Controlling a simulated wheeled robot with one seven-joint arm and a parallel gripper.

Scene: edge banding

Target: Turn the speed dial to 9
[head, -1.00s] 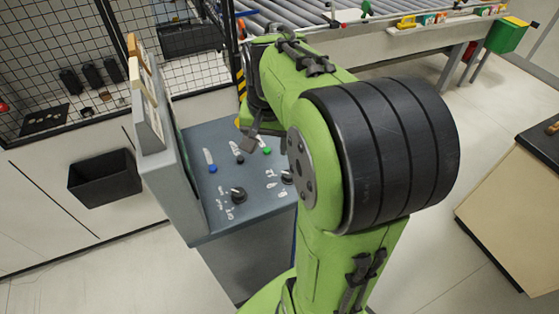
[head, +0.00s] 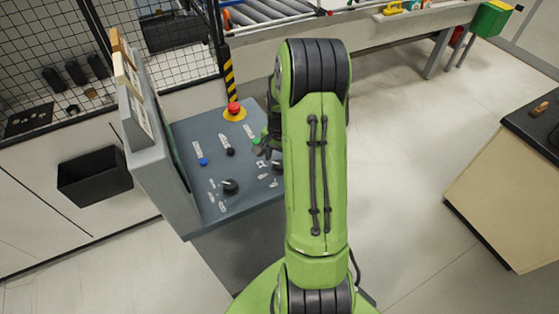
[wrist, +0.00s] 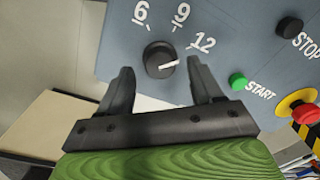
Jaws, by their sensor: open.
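The speed dial (wrist: 160,60) is a round black knob with a white pointer line on a blue-grey panel. The numbers 6, 9 and 12 are printed around it. In the wrist view its pointer is turned to the right, near or a little past the 12 mark and away from the 9. My gripper (wrist: 160,70) is open, with one dark finger on each side of the dial's lower part; I cannot tell whether they touch it. In the head view the dial (head: 277,166) is partly hidden by my arm, and my gripper shows only in part.
A green START button (wrist: 238,82), a black STOP button (wrist: 289,27) and a red emergency stop (wrist: 304,113) lie right of the dial. Another black knob (head: 231,186) and a blue button (head: 203,161) are on the panel. An upright grey cabinet (head: 160,165) borders the panel's left.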

